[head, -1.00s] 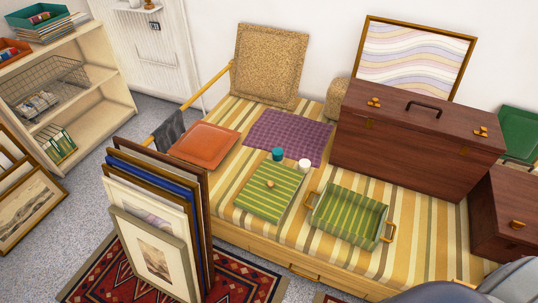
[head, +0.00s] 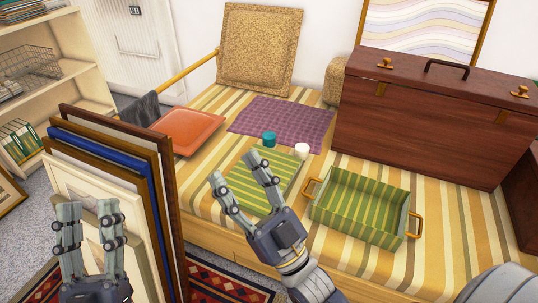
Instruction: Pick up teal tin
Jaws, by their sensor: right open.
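The teal tin (head: 269,139) is a small round tin on the striped bench, at the front edge of the purple cloth and just behind the green striped lid. My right gripper (head: 238,172) is open and empty. It reaches in from the bottom over the green lid, in front of the tin and apart from it, and hides part of the lid. My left gripper (head: 88,212) is at the lower left, in front of the framed prints. Its two fingers point up, spread apart with nothing between them.
A white tin (head: 301,151) stands right of the teal tin. The green striped lid (head: 279,175) and green striped tray (head: 345,204) lie in front. A purple cloth (head: 285,118), an orange cushion (head: 186,131) and a wooden chest (head: 430,125) surround them. Framed prints (head: 172,185) stand at left.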

